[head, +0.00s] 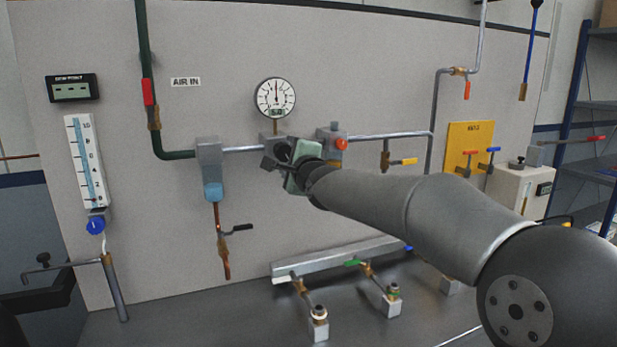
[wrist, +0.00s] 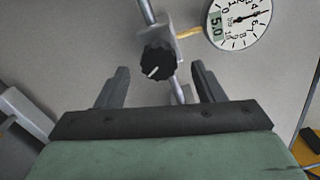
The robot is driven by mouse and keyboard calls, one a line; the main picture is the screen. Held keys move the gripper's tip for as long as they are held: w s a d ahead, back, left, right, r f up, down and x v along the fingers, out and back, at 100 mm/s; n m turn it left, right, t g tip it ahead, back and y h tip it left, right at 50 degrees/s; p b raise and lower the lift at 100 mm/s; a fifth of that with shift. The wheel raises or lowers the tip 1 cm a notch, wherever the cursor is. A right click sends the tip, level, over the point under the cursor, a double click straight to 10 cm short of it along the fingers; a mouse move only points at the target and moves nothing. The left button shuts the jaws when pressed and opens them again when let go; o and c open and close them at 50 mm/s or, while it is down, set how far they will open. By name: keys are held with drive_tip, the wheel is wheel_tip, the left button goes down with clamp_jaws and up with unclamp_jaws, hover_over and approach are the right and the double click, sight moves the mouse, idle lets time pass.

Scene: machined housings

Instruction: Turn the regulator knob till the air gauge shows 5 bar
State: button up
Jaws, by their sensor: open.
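The black ribbed regulator knob (wrist: 157,63) has a white pointer line and shows in the wrist view, just past and between my fingertips. My gripper (wrist: 161,70) is open, one finger on each side of the knob with a gap to both. In the head view, my gripper (head: 281,156) is at the regulator (head: 270,137) and mostly hides the knob. The round white air gauge (head: 275,98) sits above, its needle pointing about straight up. In the wrist view, the gauge (wrist: 238,19) is tilted, and its green digital display reads 5.0.
A grey pipe (head: 380,136) runs along the panel through the regulator. A red button (head: 341,144) on a grey block is close right of my gripper. A filter with a blue bowl (head: 213,191) hangs to the left. Valves with coloured handles stand below on the bench.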

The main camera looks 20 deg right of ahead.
drive_tip(key=shift+s+d+f, duration=0.1)
drive_tip(key=shift+s, duration=0.4)
drive_tip(key=shift+s+d+r, duration=0.1)
drive_tip(key=shift+s+r, duration=0.1)
drive_tip(key=shift+s, duration=0.1)
drive_tip(key=s+p, duration=0.7)
drive_tip(key=s, duration=0.3)
drive_tip(key=shift+s+d+f, duration=0.2)
drive_tip(key=shift+s+d, duration=0.1)
drive_tip(key=shift+d, duration=0.1)
